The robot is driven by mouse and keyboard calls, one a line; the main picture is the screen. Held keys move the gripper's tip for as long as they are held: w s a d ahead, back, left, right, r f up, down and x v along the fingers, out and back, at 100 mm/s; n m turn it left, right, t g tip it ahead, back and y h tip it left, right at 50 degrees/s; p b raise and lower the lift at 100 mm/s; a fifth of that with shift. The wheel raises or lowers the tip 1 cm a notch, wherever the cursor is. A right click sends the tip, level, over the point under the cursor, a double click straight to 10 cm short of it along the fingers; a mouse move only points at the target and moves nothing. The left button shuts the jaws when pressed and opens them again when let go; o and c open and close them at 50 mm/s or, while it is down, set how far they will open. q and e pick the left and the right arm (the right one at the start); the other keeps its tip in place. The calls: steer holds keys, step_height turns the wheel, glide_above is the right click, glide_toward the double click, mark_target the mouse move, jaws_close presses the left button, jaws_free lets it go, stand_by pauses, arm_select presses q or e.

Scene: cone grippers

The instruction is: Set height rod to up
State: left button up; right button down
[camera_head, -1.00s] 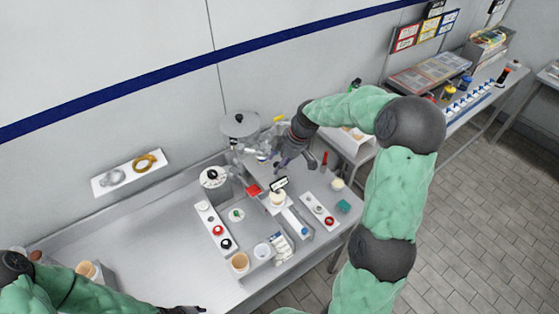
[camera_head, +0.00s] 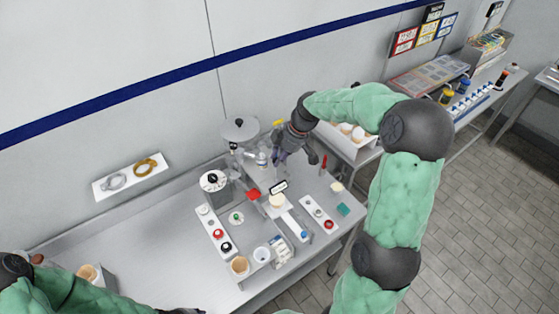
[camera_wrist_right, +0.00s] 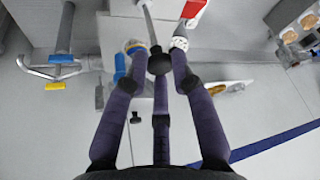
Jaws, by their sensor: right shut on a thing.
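The height rod (camera_wrist_right: 148,22) shows in the right wrist view as a thin metal rod ending in a black ball knob (camera_wrist_right: 158,62). My right gripper (camera_wrist_right: 158,50) has its purple fingers around the knob and is shut on it. In the head view my right gripper (camera_head: 279,154) is beside the machine with the round grey top (camera_head: 239,129), on its right side. The rod is too small to make out there. My left gripper (camera_head: 182,311) is at the bottom edge, mostly cut off, and its fingers cannot be read.
A wall shelf (camera_head: 130,178) holds rings. The table's left part is mostly clear.

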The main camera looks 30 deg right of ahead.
steer(key=shift+w+r, duration=0.15)
steer(key=c, duration=1.2)
jaws_free()
steer(key=shift+r, duration=0.1)
steer(key=shift+o, duration=0.9)
steer(key=shift+a, duration=0.1)
steer(key=shift+d+r, duration=0.2)
steer(key=shift+r, duration=0.15)
steer(key=v, duration=1.1)
steer(key=shift+s, duration=0.25)
